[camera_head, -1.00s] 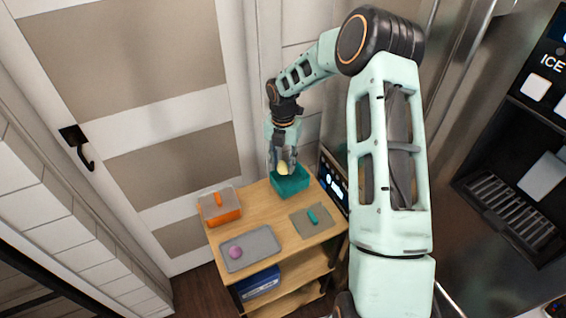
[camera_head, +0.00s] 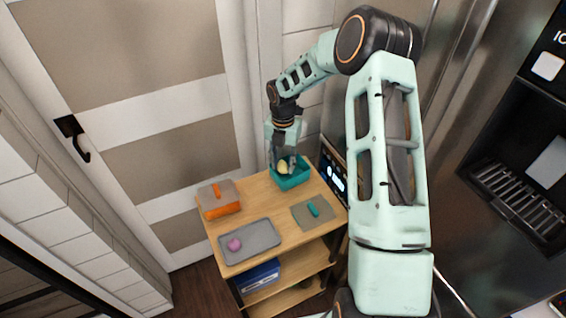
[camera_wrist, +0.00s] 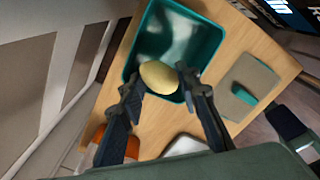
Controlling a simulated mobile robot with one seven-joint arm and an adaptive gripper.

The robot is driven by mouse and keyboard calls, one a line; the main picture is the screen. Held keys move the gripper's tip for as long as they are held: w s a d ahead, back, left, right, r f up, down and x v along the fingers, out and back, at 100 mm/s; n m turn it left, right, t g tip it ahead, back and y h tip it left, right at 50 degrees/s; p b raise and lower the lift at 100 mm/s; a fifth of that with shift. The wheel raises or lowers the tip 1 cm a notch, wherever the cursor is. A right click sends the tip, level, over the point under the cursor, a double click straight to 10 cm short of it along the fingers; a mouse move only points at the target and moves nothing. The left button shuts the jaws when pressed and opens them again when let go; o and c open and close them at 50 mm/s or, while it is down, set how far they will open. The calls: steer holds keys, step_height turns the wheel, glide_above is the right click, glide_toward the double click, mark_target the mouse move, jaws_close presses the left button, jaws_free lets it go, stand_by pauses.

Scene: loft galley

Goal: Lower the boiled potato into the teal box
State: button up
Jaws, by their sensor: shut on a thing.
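The boiled potato (camera_head: 283,167) is pale yellow. It also shows in the wrist view (camera_wrist: 158,77) between the two fingertips. My gripper (camera_head: 285,164) points down over the teal box and is shut on the potato; in the wrist view its fingers (camera_wrist: 157,85) sit on either side of it. The teal box (camera_head: 293,182) is open-topped and stands at the back of the wooden table.
A dark screen panel (camera_head: 333,172) stands close right of the box.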

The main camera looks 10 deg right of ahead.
stand_by(0.4)
steer(key=o, duration=1.1)
